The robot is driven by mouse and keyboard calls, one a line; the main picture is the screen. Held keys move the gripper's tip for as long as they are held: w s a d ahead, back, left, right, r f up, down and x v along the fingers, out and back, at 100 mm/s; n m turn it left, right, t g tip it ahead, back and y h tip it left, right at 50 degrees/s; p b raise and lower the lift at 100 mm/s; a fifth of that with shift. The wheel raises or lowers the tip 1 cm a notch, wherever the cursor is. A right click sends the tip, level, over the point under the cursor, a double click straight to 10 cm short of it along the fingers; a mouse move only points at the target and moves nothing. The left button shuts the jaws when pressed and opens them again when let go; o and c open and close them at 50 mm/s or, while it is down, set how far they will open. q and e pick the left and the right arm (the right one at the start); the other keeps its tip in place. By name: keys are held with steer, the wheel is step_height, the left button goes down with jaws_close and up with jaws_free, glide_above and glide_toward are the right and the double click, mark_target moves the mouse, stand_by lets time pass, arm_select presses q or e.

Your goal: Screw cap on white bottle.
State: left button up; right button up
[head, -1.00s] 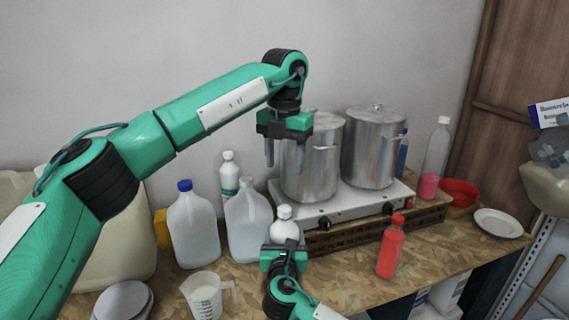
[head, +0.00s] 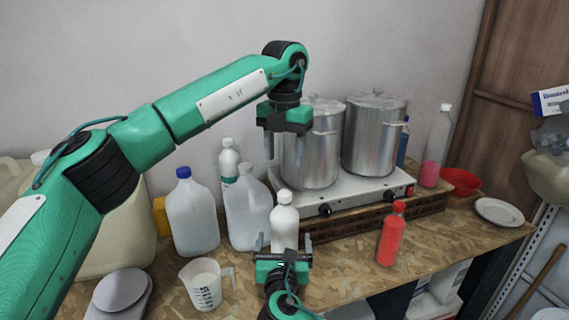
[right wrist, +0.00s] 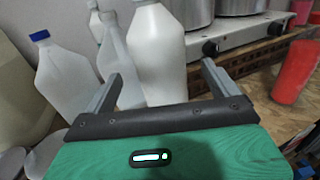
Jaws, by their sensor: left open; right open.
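The white bottle (head: 285,224) stands upright on the wooden worktop in front of the hot plate. A white cap (head: 284,197) appears to sit on its top; how tightly cannot be told. My right gripper (head: 278,243) is low on the near side of the bottle, its fingers open. In the right wrist view the white bottle (right wrist: 157,62) rises just beyond and between the spread fingers (right wrist: 163,90), with its top cut off. My left gripper (head: 286,146) is open and empty, pointing down above and behind the bottle, in front of a pot.
Two steel pots (head: 373,135) stand on the hot plate (head: 350,195). Clear jugs (head: 192,220) and a green-labelled bottle (head: 229,163) stand left. A measuring cup (head: 203,285) is front left. A red bottle (head: 391,236) stands right, with open worktop around it.

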arm_select(q)
steer(key=shift+f+b, duration=0.7)
steer(key=shift+f, duration=0.2)
arm_select(e)
steer(key=s, duration=0.6)
steer(key=shift+s, duration=0.25)
steer(key=shift+a, duration=0.1)
steer(key=shift+c, duration=0.2)
steer(key=shift+c, duration=0.8)
arm_select(q)
step_height(320, 180, up, 10)
steer(key=p, duration=0.9)
steer(key=shift+f, duration=0.25)
arm_select(e)
steer(key=s+r, duration=0.3)
steer(key=r, duration=0.5)
